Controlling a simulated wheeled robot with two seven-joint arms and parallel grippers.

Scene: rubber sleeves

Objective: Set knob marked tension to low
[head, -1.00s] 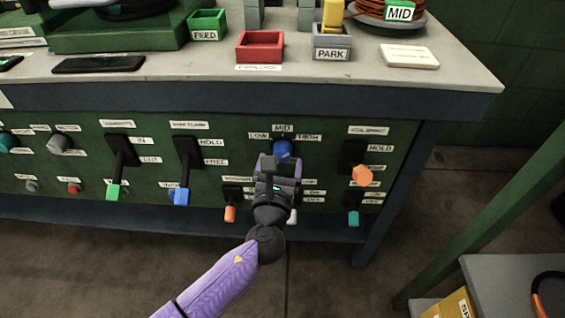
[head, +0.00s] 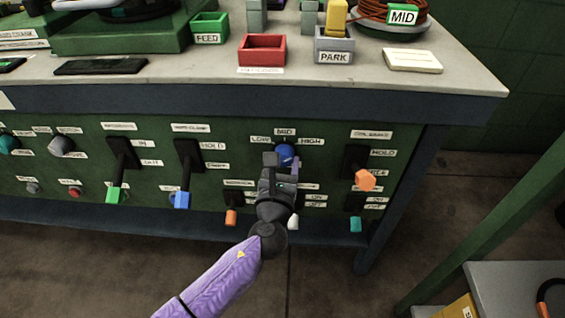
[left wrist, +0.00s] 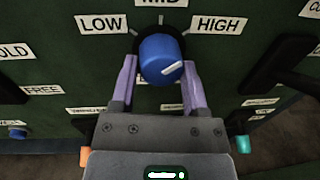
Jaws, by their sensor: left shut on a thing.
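A round blue knob (head: 285,152) with a white pointer line is on the green front panel; it also shows in the left wrist view (left wrist: 158,52). LOW (left wrist: 103,24), MID and HIGH (left wrist: 216,25) labels stand around it. The pointer line is to the right and slightly up, on the HIGH side. No label reading "tension" is legible, as my gripper covers the panel below the knob. My left gripper (head: 278,162) is shut on the knob, with one purple finger on each side in the left wrist view (left wrist: 159,80). My right gripper is not in view.
A lever with an orange end (head: 365,180) is to the right. Levers with green (head: 114,194) and blue (head: 181,200) ends are to the left. Small orange (head: 231,218) and teal (head: 356,224) switches sit lower. The bench top (head: 200,75) overhangs the panel.

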